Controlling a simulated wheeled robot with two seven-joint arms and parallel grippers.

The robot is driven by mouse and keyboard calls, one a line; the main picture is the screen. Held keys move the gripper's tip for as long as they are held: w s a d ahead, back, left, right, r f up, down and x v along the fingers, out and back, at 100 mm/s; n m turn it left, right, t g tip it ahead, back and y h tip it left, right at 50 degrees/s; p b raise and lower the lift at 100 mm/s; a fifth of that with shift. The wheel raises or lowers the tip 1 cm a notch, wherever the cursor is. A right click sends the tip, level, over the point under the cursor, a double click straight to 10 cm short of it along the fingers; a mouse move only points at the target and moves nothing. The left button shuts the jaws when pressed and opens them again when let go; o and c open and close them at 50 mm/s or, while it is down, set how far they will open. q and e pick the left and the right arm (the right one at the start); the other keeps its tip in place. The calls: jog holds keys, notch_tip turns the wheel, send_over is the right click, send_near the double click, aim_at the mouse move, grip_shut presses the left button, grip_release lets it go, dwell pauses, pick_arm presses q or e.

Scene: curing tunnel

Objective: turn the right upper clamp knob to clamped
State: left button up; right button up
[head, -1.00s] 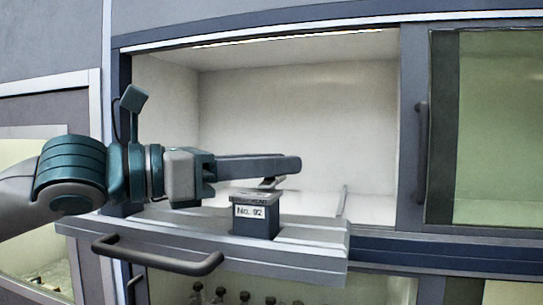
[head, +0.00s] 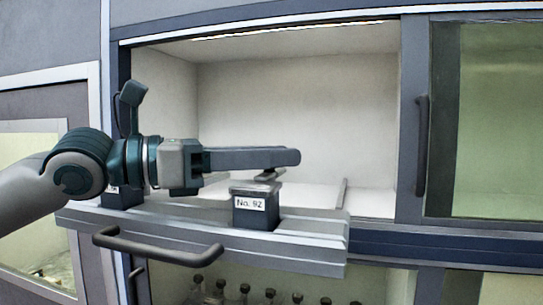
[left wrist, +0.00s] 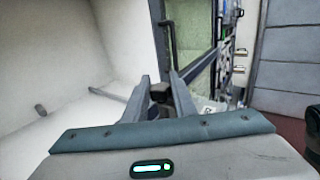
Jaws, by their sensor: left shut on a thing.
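The right clamp block (head: 256,212) is a dark block with a white "No. 92" label, on the grey front rail of the open chamber. A small grey piece (head: 268,175), apparently its knob, shows above the block, just under my gripper's fingers. My left gripper (head: 292,157) reaches in from the left, its fingers level over the block. In the left wrist view its fingers (left wrist: 163,90) are shut on a dark knob (left wrist: 160,93), mostly hidden between them. The knob's turn angle cannot be read. My right gripper is not in view.
A second dark block (head: 122,196) stands at the rail's left end, partly behind my arm. A dark bar handle (head: 158,248) juts from the rail (head: 310,255). A glass door with a vertical handle (head: 421,150) is at the right. Several bottles (head: 245,292) stand below.

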pick_arm(q)
jog(key=o, duration=1)
jog(key=shift+o, duration=0.2)
jog(key=shift+a, duration=0.1)
jog(key=b+v, duration=0.1)
jog(key=v, duration=0.3)
jog(key=b+v, duration=0.2)
jog(key=v, duration=0.2)
jog(key=b+v, duration=0.2)
jog(key=v, duration=0.1)
jog(key=shift+s+a+f, duration=0.1)
jog(key=shift+a+f, duration=0.15)
jog(key=shift+a, duration=0.15)
jog(key=b+v, duration=0.2)
jog(key=v, duration=0.1)
jog(key=shift+a, duration=0.15)
jog(key=shift+b+v, duration=0.45)
jog(key=shift+v, duration=0.7)
